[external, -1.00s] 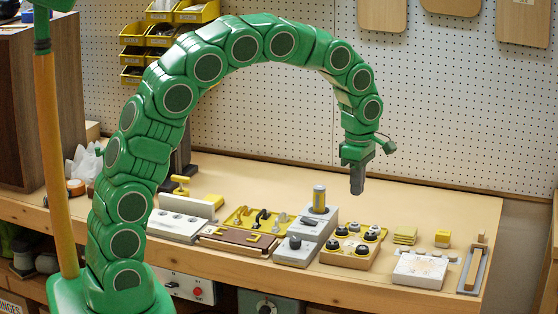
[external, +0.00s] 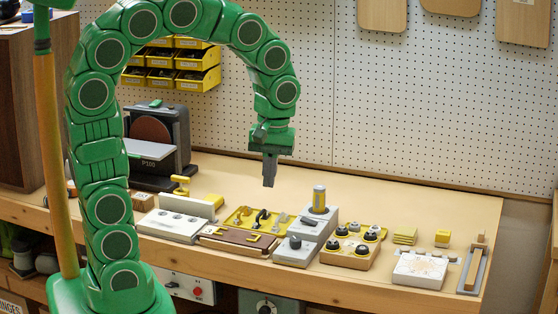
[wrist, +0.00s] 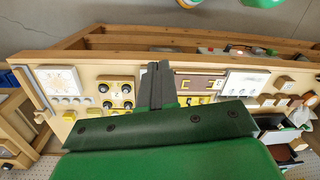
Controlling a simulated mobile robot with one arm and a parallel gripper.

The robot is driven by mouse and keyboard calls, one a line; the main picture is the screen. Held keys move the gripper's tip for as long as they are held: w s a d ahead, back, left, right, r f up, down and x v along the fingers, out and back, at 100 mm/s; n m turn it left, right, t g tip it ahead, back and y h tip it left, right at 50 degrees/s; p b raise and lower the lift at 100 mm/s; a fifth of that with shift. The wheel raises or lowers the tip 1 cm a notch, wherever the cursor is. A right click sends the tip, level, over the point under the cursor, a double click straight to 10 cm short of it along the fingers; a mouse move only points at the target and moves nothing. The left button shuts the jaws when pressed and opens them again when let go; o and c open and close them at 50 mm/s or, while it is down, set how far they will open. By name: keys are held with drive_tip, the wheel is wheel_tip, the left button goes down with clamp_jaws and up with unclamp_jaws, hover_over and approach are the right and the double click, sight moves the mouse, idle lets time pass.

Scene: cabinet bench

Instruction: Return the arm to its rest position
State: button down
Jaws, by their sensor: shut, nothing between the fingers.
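My green segmented arm (external: 96,150) arches up from its base at the lower left, over the bench. My gripper (external: 269,183) hangs from its end, pointing down, in free air above the bench. The grey fingers are shut with nothing between them. In the wrist view, my gripper (wrist: 158,66) shows as two dark fingers side by side, with the bench items beyond and below them. No item touches the gripper in either view.
The bench (external: 400,195) carries a grey block with a yellow cylinder (external: 319,200), a tray of black knobs (external: 353,243), a yellow tray with hooks (external: 255,218) and a white panel (external: 420,268). A sander (external: 158,145) stands at the back left. The bench's back strip is mostly clear.

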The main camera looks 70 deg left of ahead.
drive_tip(key=s+d+f+m, duration=0.1)
drive_tip(key=s+m, duration=1)
drive_tip(key=s, duration=0.9)
drive_tip(key=shift+d+f+m+g, duration=0.25)
drive_tip(key=shift+d+m+g, duration=0.1)
drive_tip(key=shift+m+g, duration=0.05)
idle(0.5)
